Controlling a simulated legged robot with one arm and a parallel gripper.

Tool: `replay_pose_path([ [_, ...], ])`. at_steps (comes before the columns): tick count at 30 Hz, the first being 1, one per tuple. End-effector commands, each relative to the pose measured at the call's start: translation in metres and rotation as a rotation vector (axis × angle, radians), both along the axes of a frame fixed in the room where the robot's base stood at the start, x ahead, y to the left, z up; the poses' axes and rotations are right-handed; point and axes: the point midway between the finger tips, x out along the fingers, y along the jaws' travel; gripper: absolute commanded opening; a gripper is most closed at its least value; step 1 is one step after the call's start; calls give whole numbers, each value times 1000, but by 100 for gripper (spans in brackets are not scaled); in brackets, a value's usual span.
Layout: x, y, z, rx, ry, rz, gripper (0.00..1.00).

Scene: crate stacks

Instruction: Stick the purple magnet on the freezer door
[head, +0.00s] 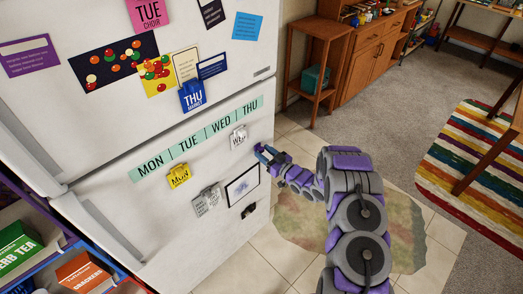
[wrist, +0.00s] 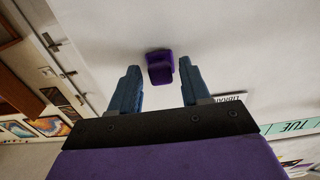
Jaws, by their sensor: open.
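The purple magnet (wrist: 160,67) is a small block against the white door surface in the wrist view. My gripper (wrist: 160,72) is open, with one blue finger on each side of the magnet and gaps showing between. In the head view my gripper (head: 263,152) is at the right edge of the lower white door (head: 130,215), right of the THU label. The magnet is not clearly visible there, hidden by or blending with my fingers. The upper white door (head: 50,105) carries several cards and magnets. No label shows which door is the freezer.
A green weekday strip (head: 197,139), a yellow MON note (head: 178,176), grey notes (head: 206,200) and a framed picture (head: 243,186) are on the lower door near my gripper. A shelf with boxes (head: 85,272) stands at lower left. A wooden stand (head: 318,65) is behind.

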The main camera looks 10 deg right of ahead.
Motion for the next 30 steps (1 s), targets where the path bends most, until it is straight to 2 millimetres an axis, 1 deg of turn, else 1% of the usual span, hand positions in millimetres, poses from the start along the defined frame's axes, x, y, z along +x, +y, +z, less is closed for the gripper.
replay_pose_path([
  [8,1,0,0,0,0,0,46],
  [30,1,0,0,0,-1,0,11],
])
